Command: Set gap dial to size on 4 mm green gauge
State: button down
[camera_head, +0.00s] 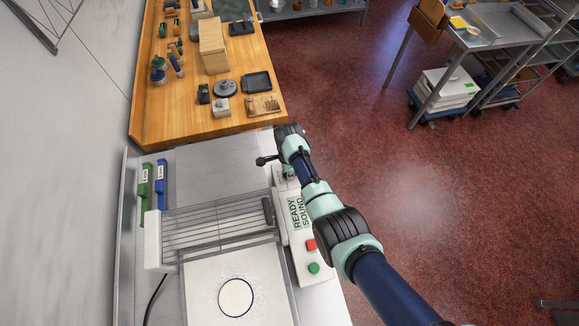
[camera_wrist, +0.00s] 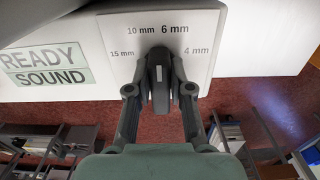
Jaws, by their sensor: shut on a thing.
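The gap dial (camera_wrist: 159,72) is a dark grey knob on a pale panel (camera_wrist: 110,40) marked 15, 10, 6 and 4 mm from left to right. In the wrist view, my gripper (camera_wrist: 160,92) is shut on the knob, one finger on each side. The knob's narrow end points roughly up, between the 10 mm and 6 mm marks; I cannot tell its exact setting. My wrist hides most of the dial there.
The machine has a wire guard (camera_head: 218,226), a READY SOUND label (camera_head: 298,213), a red button (camera_head: 311,244) and a green button (camera_head: 314,267). A dough disc (camera_head: 236,297) lies in front. A wooden bench (camera_head: 185,122) is behind.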

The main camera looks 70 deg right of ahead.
jog(key=m, duration=0.6)
jog(key=shift+m, duration=0.3)
jog(key=c, duration=1)
grip_release()
jog(key=shift+o, duration=0.2)
notch_tip(320, 180, up, 6)
jog(key=p, duration=0.6)
jog(key=shift+r, duration=0.1)
jog(key=shift+c, duration=0.2)
